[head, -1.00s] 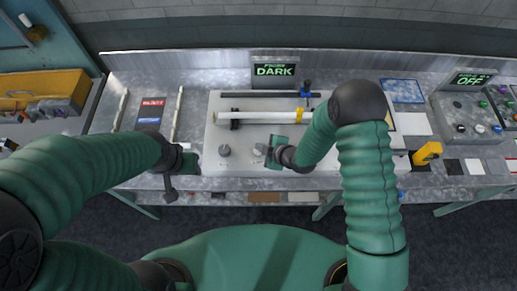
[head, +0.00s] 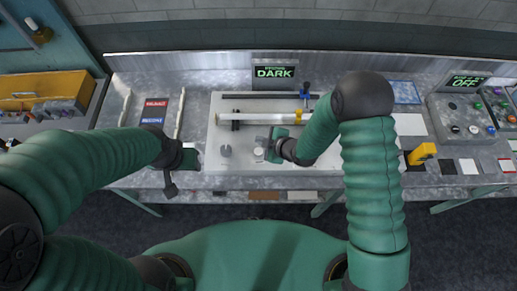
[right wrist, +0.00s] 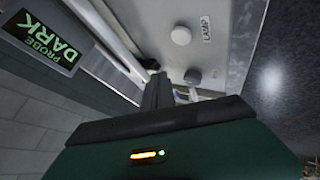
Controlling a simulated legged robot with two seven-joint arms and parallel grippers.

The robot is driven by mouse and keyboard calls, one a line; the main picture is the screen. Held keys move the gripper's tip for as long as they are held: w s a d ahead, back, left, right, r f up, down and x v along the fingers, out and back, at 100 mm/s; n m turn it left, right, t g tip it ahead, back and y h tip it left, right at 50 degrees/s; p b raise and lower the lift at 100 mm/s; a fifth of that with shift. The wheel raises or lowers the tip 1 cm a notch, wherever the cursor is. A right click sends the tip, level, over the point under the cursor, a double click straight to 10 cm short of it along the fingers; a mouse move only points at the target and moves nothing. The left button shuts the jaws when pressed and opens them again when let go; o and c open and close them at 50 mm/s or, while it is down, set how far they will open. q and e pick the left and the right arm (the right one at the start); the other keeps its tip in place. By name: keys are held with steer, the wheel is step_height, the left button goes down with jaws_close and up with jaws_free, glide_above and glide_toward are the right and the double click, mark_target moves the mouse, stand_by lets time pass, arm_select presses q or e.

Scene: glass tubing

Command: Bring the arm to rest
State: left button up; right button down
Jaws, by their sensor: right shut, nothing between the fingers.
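My right arm reaches over the bench from the right in the head view. Its gripper (head: 267,147) is shut and empty above the front middle of the pale apparatus board (head: 215,165). The dark fingers also show in the right wrist view (right wrist: 157,95), close together. Beside the right gripper is a light round knob (head: 259,154); any contact cannot be told. My left gripper (head: 170,186) hangs at the bench's front edge, left of the board; its finger opening cannot be made out.
A white tube (head: 262,115) lies across the board near a yellow clamp (head: 299,114). A sign (head: 274,73) behind reads DARK. A yellow block (head: 422,153) and a control box (head: 466,118) stand at the right. Red and blue labelled plates (head: 154,110) lie left.

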steer(key=shift+w+d+f, duration=0.1)
steer(key=d+m+h+b, duration=0.1)
steer(key=d+m+b, duration=0.1)
steer(key=d+b, duration=0.1)
steer(key=s+d+f+m+h+b, duration=0.1)
steer(key=d+m+b, duration=0.1)
steer(key=d+b, duration=0.1)
steer(key=d+m+h+b, duration=0.2)
steer(key=d+b, duration=0.1)
steer(key=shift+s+d+f+g, duration=0.2)
steer(key=shift+d+f+g, duration=0.1)
steer(key=shift+d+f, duration=0.1)
steer(key=s+d+m+g+h+b, duration=0.1)
steer(key=s+d+m+b, duration=0.3)
steer(key=s+m, duration=0.1)
steer(key=s+d+m+g+h+b, duration=0.1)
steer(key=s+d+m+b, duration=0.3)
steer(key=s, duration=0.4)
steer(key=shift+s+d+f+m+g+b, duration=0.15)
steer(key=shift+d+f+m+g+b, duration=0.15)
steer(key=shift+m+g, duration=0.4)
steer(key=shift+s+r, duration=0.1)
steer(key=shift+s, duration=0.1)
steer(key=shift+w, duration=0.1)
